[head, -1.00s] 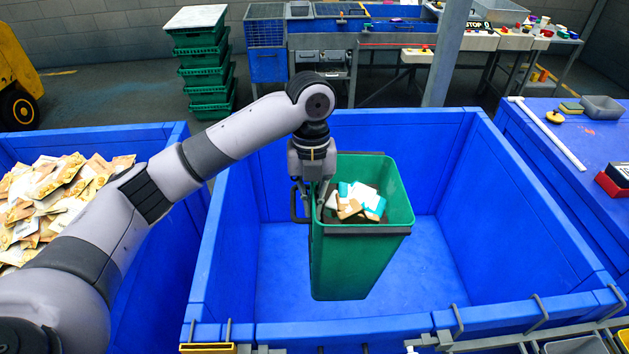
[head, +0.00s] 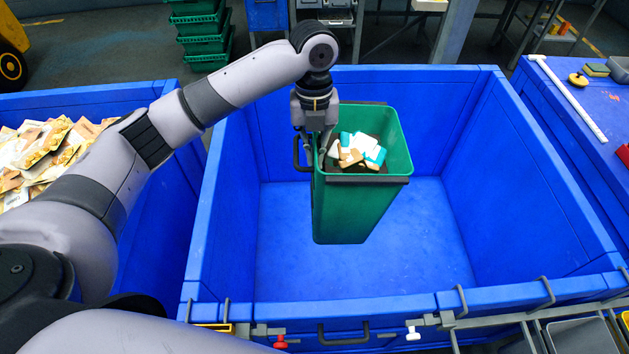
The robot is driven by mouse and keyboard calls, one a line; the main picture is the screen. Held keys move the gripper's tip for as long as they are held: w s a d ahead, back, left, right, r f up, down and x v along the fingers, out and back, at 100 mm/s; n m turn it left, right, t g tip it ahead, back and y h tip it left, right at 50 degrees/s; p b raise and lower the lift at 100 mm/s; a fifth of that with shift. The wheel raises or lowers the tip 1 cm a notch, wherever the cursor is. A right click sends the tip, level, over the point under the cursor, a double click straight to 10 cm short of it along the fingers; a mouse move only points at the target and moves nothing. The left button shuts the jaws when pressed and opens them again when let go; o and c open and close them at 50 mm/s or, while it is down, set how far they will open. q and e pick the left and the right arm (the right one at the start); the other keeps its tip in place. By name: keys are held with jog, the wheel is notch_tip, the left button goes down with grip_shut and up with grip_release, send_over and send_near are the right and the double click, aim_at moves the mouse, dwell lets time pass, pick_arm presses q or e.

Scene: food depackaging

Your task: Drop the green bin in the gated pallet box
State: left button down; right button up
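The green bin (head: 355,212) is a tall, tapered bin with dark handles on its rim. Packets (head: 357,149) in white, teal and brown lie inside it. My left gripper (head: 322,148) is at the bin's left rim and appears shut on it. The bin hangs upright within the opening of the big blue pallet box (head: 440,78), with blue floor visible around it. The bin's height above the floor is hard to judge. The gripper's fingertips are partly hidden by the rim. My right gripper is not in view.
Another blue box (head: 158,82) with brown packets (head: 50,150) stands at left. A blue table (head: 570,92) with a white bar (head: 568,98) is at right. A grey rail (head: 500,318) with hooks runs along the pallet box's front edge. Green crates (head: 205,42) stand behind.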

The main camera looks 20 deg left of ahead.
pick_arm(q)
notch_tip(320, 180, down, 11)
jog(key=shift+r, duration=0.15)
notch_tip(320, 180, down, 5)
jog(key=b, duration=0.4)
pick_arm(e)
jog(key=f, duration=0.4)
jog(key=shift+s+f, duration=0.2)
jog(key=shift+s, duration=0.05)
pick_arm(q)
jog(key=c, duration=2.3)
grip_release()
